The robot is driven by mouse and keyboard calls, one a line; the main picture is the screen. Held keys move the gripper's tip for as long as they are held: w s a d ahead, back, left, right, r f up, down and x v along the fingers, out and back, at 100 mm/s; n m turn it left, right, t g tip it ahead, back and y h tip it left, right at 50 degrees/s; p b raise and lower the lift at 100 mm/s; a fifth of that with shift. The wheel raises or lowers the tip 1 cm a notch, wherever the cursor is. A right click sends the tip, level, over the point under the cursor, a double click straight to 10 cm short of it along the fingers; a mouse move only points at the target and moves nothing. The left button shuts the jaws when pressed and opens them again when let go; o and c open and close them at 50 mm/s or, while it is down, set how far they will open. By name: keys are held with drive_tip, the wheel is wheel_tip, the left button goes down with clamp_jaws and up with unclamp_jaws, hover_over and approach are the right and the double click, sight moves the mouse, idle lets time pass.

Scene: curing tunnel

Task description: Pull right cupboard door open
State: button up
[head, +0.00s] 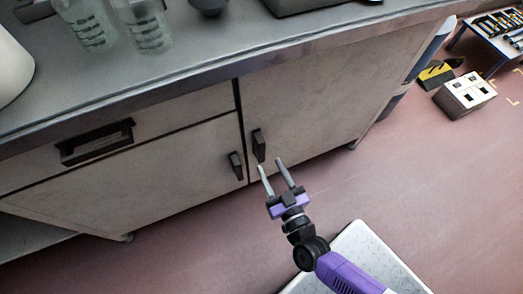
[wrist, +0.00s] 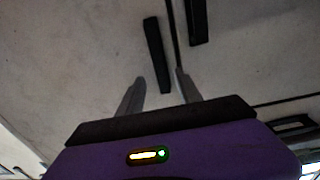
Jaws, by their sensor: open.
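The right cupboard door (head: 310,105) is a pale, scuffed panel and looks shut. Its dark upright handle (head: 258,145) is near the door's left edge. In the wrist view this handle (wrist: 156,50) runs down to between my fingertips, but I cannot tell whether it lies between them in depth. My gripper (head: 270,164) is open and empty, with its tips just below and right of the handle in the head view. The gripper's grey fingers also show in the wrist view (wrist: 160,75).
The left door (head: 130,180) has its own dark handle (head: 236,165) close by. A drawer with a dark pull (head: 97,142) is above it. The worktop (head: 200,75) overhangs the doors and carries glass beakers (head: 145,30).

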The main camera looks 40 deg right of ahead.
sight(262, 152)
drive_tip(key=b+x, duration=0.1)
drive_tip(key=x, duration=0.6)
drive_tip(key=shift+w, duration=0.2)
clamp_jaws()
idle(1.2)
